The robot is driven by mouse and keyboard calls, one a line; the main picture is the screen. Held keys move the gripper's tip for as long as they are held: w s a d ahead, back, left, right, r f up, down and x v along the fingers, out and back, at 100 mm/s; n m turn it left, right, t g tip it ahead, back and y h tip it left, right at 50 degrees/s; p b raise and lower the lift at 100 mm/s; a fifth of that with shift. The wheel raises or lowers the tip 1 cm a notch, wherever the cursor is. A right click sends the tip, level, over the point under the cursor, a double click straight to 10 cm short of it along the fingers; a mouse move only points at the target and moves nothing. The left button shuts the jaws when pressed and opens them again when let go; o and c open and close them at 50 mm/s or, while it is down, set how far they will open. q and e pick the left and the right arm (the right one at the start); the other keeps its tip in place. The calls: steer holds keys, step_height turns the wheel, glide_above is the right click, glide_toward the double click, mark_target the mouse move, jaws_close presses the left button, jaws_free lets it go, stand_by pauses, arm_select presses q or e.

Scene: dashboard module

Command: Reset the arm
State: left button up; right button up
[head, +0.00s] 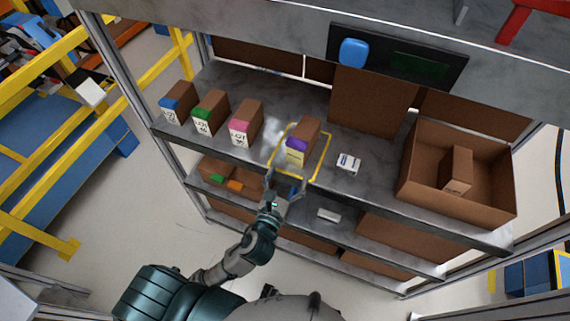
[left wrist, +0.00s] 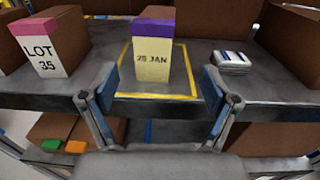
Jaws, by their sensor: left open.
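My left gripper (head: 284,186) is in front of the shelf edge in the head view. It is open and empty in the left wrist view (left wrist: 160,95), with its two blue-padded fingers spread apart. Beyond the fingers stands a brown box with a purple top band (left wrist: 153,50) and a pale yellow label reading "25 JAN". The same purple-banded box (head: 302,141) stands upright inside the yellow outline (head: 319,171) on the shelf. The fingers do not appear to touch it. My right gripper is not in view.
Boxes with blue (head: 177,103), green (head: 210,112) and pink (head: 246,122) bands stand left of the outline. A small white item (head: 348,163) lies right of it. An open carton (head: 415,191) holding a brown box stands at the right. A dark panel (head: 442,69) with a blue shape is above.

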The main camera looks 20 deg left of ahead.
arm_select(q)
steer(key=s+a+f+n+g+y, duration=0.1)
steer(key=s+a+f+n+g, duration=0.25)
steer(key=f+n, duration=0.45)
steer(key=s+a+f+n+g+y, duration=0.1)
steer(key=s+a+f+n+g, duration=0.1)
steer(key=f+n+g, duration=0.5)
steer(key=s+a+f+n+g+h, duration=0.1)
steer(key=s+f+n+g, duration=0.1)
steer(key=s+f+n, duration=0.6)
steer(key=s+f+n+g+h, duration=0.1)
steer(key=s+f+n+g, duration=0.1)
steer(key=s+n, duration=0.65)
step_height(320, 180, down, 24)
steer(key=w+n+g, duration=0.1)
steer(key=n, duration=0.2)
steer(key=s+a+f+g, duration=0.1)
steer(key=s+a+f, duration=0.1)
steer(key=s+f, duration=1.4)
steer(key=shift+a+f+m, duration=0.35)
steer(key=shift+a+f, duration=0.05)
steer(key=shift+f, duration=0.3)
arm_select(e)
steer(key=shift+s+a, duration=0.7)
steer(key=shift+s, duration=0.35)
